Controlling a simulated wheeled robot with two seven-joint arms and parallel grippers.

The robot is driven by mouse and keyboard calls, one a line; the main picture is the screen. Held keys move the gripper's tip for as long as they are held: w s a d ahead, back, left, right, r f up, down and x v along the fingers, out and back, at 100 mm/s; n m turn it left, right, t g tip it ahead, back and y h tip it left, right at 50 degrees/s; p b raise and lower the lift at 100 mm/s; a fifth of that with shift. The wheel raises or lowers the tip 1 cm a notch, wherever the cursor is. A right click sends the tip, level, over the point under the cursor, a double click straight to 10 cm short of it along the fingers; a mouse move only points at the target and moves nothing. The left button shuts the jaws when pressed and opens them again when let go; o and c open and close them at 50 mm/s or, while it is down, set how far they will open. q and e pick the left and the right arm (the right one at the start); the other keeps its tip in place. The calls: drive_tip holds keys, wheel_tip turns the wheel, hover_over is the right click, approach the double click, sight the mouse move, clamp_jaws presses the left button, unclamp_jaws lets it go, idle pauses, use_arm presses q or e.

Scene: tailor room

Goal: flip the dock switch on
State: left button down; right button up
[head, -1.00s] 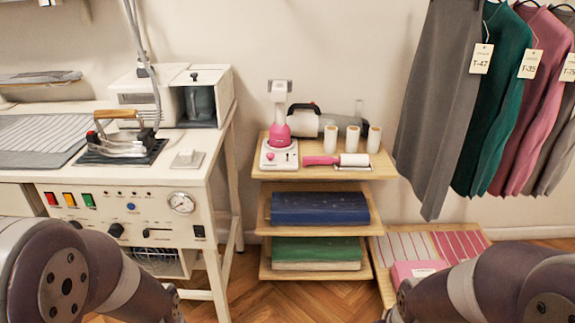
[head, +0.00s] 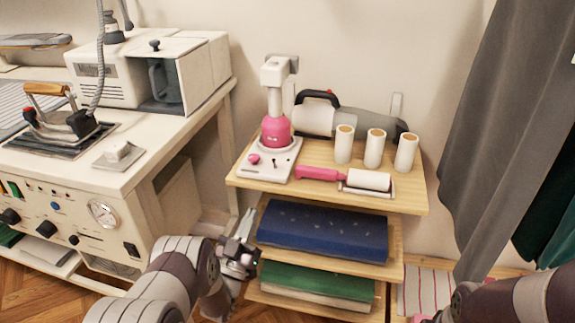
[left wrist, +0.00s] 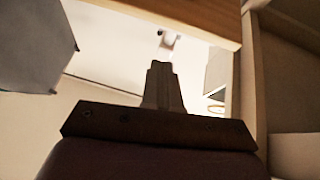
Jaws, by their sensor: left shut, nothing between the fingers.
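The dock (head: 268,166) is a white base on the top shelf's left part, with a pink and white upright device (head: 276,130) standing on it. Its front carries a pink round knob (head: 254,159) and a small dark lever (head: 275,162), seemingly the switch; its setting is too small to tell. My left gripper (head: 244,228) is shut and empty, lower than the top shelf, in front of the shelf unit's left side and apart from the dock. Its shut fingers (left wrist: 163,85) point up the left wrist view, where the dock cannot be made out. My right gripper is out of view.
The wooden top shelf (head: 407,201) also holds a pink-handled lint roller (head: 350,179), white rolls (head: 374,148) and a grey handheld device (head: 350,122). Folded blue fabric (head: 322,231) lies below. An ironing table (head: 150,165) stands left; a grey garment (head: 500,140) hangs right.

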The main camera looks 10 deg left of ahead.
sight(269, 185)
use_arm(q)
drive_tip(key=shift+s+a+r+t, duration=0.15)
drive_tip(key=shift+s+r+t, duration=0.25)
drive_tip(key=shift+s+r, duration=0.3)
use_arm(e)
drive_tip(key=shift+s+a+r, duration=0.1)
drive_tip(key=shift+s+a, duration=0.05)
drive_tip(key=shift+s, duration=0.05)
use_arm(q)
drive_tip(key=shift+w+r, duration=0.1)
drive_tip(key=x, duration=0.4)
drive_tip(key=w+f+p+x, duration=0.1)
drive_tip(key=x, duration=0.3)
drive_tip(key=f+x, duration=0.1)
drive_tip(key=x, duration=0.3)
drive_tip(key=shift+w+d, duration=0.2)
drive_tip(key=shift+w, duration=0.1)
drive_tip(key=shift+w+r, duration=0.1)
drive_tip(key=shift+w, duration=0.15)
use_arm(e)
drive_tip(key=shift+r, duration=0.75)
use_arm(q)
drive_tip(key=shift+p, duration=0.35)
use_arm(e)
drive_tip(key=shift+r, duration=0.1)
